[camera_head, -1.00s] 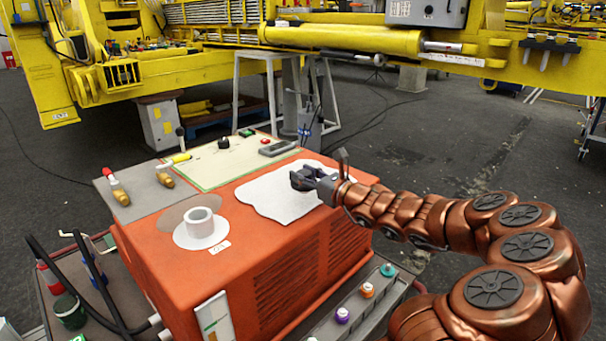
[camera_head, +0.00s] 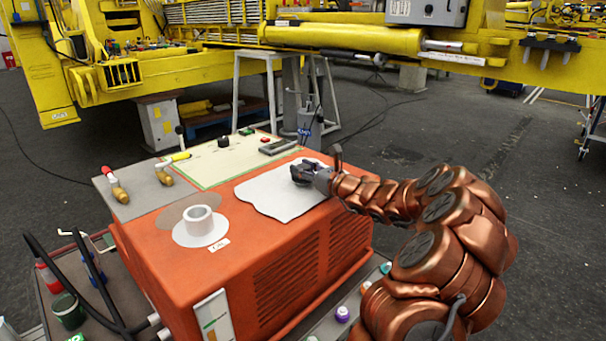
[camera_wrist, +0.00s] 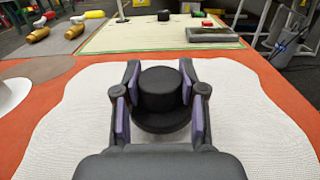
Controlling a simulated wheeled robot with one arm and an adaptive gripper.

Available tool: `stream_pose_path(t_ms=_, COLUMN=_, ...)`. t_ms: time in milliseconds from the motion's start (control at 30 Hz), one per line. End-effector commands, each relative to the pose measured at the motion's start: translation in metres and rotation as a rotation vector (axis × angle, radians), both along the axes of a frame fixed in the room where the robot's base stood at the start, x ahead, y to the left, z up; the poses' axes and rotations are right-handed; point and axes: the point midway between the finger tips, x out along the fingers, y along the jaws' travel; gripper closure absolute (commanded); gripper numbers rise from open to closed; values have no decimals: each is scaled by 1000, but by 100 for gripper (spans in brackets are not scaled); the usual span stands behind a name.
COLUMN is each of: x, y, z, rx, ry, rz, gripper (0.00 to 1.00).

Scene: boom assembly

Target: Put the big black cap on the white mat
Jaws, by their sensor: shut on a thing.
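The big black cap (camera_wrist: 162,92) is a round knob on a wider flange and sits between my fingers in the wrist view. My gripper (camera_wrist: 159,72) is shut on the cap's sides, with a purple-lined finger on each side. In the head view my gripper (camera_head: 301,171) is over the back right part of the white mat (camera_head: 277,197). The mat also shows around the cap in the wrist view (camera_wrist: 70,118). The cap's underside is hidden, so I cannot tell whether it touches the mat.
The mat lies on an orange cabinet (camera_head: 200,268). A white cup-like ring (camera_head: 199,221) stands left of it. Behind are a cream panel (camera_head: 205,166) with a small black knob (camera_head: 223,142), a dark handle (camera_head: 278,147) and valves with brass ends (camera_head: 120,194).

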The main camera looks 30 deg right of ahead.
Motion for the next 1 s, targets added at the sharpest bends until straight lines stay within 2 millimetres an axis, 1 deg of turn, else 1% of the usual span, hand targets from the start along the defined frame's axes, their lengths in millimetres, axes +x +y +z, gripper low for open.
stream_pose_path(t_ms=33, x=0, y=0, z=-8, rx=0, ry=1, rz=1, gripper=98)
stream_pose_path(t_ms=67, x=0, y=0, z=-10, rx=0, ry=0, rz=1, gripper=98)
stream_pose_path(t_ms=333, x=0, y=0, z=-9, rx=-1, ry=-2, rz=0, gripper=98)
stream_pose_path(t_ms=467, x=0, y=0, z=-12, rx=-2, ry=-1, rz=0, gripper=98)
stream_pose_path(t_ms=500, x=0, y=0, z=-12, rx=-2, ry=-1, rz=0, gripper=56)
stream_pose_path(t_ms=700, x=0, y=0, z=-12, rx=-2, ry=-1, rz=0, gripper=35)
stream_pose_path(t_ms=733, x=0, y=0, z=-12, rx=-2, ry=-1, rz=0, gripper=34)
stream_pose_path(t_ms=1000, x=0, y=0, z=-12, rx=-2, ry=0, rz=0, gripper=34)
